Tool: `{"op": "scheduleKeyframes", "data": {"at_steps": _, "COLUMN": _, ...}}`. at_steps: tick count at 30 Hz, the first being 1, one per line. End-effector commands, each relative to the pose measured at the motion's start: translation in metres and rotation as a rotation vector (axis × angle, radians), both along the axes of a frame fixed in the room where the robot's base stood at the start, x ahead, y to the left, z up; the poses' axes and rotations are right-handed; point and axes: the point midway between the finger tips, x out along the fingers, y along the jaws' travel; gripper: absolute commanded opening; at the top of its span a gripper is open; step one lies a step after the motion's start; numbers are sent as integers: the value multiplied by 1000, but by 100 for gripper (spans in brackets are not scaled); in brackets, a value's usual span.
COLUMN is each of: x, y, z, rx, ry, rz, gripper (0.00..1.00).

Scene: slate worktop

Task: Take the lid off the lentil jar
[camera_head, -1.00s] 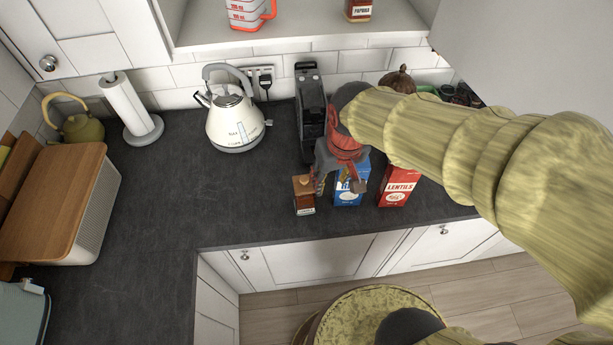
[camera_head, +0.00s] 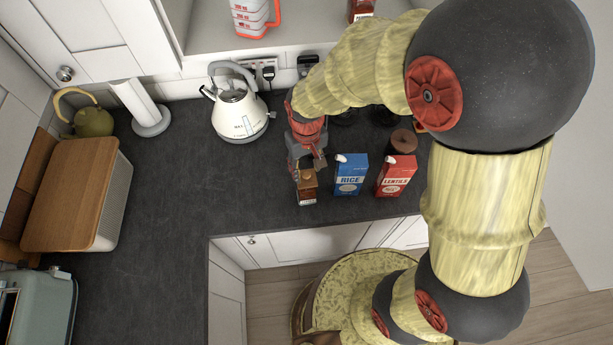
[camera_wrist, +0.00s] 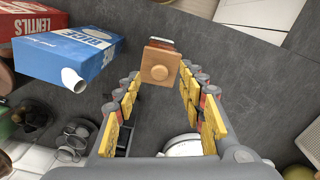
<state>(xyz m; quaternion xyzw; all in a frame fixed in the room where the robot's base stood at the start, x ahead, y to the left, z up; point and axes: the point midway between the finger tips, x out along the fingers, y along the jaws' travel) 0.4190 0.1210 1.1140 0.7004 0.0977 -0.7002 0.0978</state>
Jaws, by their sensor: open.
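A small jar (camera_head: 307,198) with reddish-brown contents and a pale label stands near the worktop's front edge. Its label is too small to read. Its square wooden lid (camera_wrist: 160,62), with a round knob on top, is on it. My gripper (camera_head: 307,165) is above the jar and pointing down. In the wrist view, its open fingers stand on either side of the lid, toward the near side of it. They look clear of the lid, with nothing held. The jar's body is mostly hidden under the lid in the wrist view.
A blue rice carton (camera_head: 351,175) stands just right of the jar, with a red lentils carton (camera_head: 396,176) beyond it. A round-lidded brown thing (camera_head: 403,141) is behind. A kettle (camera_head: 239,115) stands back left. The worktop (camera_head: 180,190) left of the jar is clear.

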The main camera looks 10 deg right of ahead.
Motion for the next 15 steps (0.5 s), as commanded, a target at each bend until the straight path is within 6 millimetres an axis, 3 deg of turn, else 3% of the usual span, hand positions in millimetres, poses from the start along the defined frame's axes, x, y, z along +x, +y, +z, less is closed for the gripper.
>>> {"op": "scheduleKeyframes", "data": {"at_steps": 6, "x": 1, "y": -1, "z": -27, "rx": -1, "ry": 2, "rz": 0, "gripper": 40}}
{"op": "scheduleKeyframes", "data": {"at_steps": 15, "x": 1, "y": -1, "z": -31, "rx": 0, "ry": 0, "rz": -1, "gripper": 40}}
